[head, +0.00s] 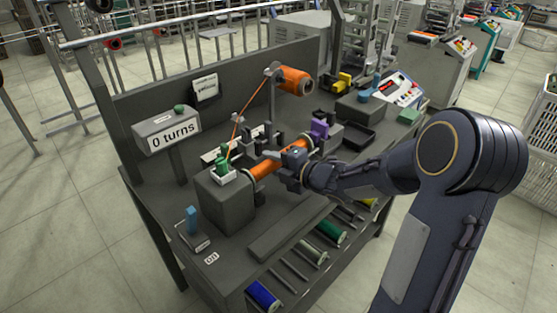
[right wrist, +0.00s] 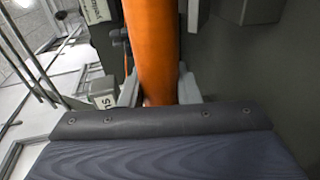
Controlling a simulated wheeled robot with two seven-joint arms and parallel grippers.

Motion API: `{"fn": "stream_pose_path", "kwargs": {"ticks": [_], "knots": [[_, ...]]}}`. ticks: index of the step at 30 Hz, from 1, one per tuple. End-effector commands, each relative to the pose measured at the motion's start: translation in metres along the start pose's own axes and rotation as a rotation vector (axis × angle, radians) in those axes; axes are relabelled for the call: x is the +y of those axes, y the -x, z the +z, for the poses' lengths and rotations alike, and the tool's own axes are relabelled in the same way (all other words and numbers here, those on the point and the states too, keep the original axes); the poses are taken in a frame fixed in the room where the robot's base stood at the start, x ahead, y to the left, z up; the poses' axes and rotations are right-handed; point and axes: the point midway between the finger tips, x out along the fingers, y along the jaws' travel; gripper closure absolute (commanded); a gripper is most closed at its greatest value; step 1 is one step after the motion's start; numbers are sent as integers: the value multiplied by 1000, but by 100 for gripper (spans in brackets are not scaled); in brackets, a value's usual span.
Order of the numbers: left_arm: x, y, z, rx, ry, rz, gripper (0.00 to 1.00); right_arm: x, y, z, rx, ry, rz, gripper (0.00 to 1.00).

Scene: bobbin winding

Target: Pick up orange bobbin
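The orange bobbin (head: 264,170) is a long orange cylinder lying in the winding machine, between a grey box (head: 226,198) and a purple part (head: 319,128). My right gripper (head: 284,158) is at the bobbin and covers part of its middle. In the right wrist view the bobbin (right wrist: 152,50) runs between the two grey fingers of my right gripper (right wrist: 158,90), one on each side. The fingers are very close to its sides; I cannot tell whether they press on it. My left gripper is not in view.
An orange thread spool (head: 294,80) sits on a post above the bobbin, its thread running down to a green part (head: 222,164). A sign reads "0 turns" (head: 171,138). Green (head: 330,231), blue (head: 262,295) and grey (head: 308,250) spools lie along the front rack. A black tray (head: 352,136) is behind.

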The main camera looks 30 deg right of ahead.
Motion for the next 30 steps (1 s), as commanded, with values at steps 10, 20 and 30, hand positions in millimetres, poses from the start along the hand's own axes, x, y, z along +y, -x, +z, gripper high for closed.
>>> {"fn": "stream_pose_path", "kwargs": {"ticks": [10,20,30], "knots": [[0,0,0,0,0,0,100,0,0,0,0,0,1,96],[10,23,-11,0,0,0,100,36,8,0,0,1,3,96],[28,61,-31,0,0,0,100,96,22,-2,1,1,1,96]]}}
